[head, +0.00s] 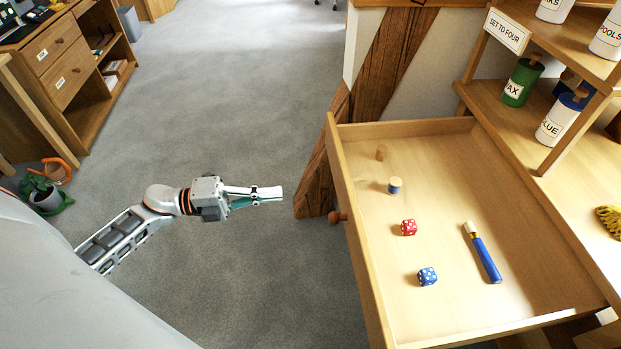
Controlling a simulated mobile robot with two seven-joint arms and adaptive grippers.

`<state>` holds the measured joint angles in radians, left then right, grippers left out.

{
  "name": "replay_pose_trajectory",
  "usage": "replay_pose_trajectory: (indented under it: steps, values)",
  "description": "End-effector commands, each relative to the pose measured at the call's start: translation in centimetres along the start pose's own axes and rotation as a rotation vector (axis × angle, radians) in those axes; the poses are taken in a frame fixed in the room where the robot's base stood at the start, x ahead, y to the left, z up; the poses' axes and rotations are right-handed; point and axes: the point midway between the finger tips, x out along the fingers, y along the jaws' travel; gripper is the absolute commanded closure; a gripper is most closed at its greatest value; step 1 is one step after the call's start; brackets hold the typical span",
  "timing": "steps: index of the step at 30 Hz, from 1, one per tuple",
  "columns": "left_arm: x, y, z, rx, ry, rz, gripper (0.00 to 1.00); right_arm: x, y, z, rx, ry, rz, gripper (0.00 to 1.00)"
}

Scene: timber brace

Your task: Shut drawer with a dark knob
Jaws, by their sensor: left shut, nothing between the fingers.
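The wooden drawer (437,176) stands pulled out at the right in the head view. Its round dark brown knob (337,217) is on the front panel, which faces left. Inside lie a red die (409,227), a blue die (428,276), a blue marker-like stick (483,253), a spool with blue thread (394,185) and a small wooden piece (381,153). My left gripper (281,193) is shut and empty, over the carpet to the left of the knob, with a gap between them. My right gripper is not in view.
Shelves with a green canister (522,82) and a white canister (562,118) rise behind the drawer at the right. A slanted timber brace (388,62) stands beyond the drawer. Grey carpet lies open between.

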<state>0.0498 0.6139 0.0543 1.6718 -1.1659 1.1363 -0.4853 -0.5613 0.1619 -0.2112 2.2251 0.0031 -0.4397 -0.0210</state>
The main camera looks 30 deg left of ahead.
Motion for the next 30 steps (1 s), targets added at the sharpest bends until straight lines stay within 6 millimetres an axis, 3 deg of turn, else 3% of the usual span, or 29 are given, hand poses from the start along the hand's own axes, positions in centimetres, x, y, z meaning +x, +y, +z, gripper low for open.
replay_pose_trajectory:
  steps: [5, 18, 24, 30]
  values:
    - [2.3, -0.2, 0.0, 0.002, 0.001, -0.005, 1.0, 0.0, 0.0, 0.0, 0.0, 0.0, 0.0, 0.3]
    - [10.7, -0.2, 0.0, 0.0, 0.0, -0.005, 1.0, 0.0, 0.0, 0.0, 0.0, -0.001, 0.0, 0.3]
    - [12.9, 0.0, 0.0, -0.001, 0.0, -0.002, 1.0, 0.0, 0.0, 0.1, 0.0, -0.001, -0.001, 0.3]
    - [13.7, -0.1, 0.0, -0.001, 0.0, -0.001, 1.0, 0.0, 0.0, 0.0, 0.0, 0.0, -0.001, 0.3]
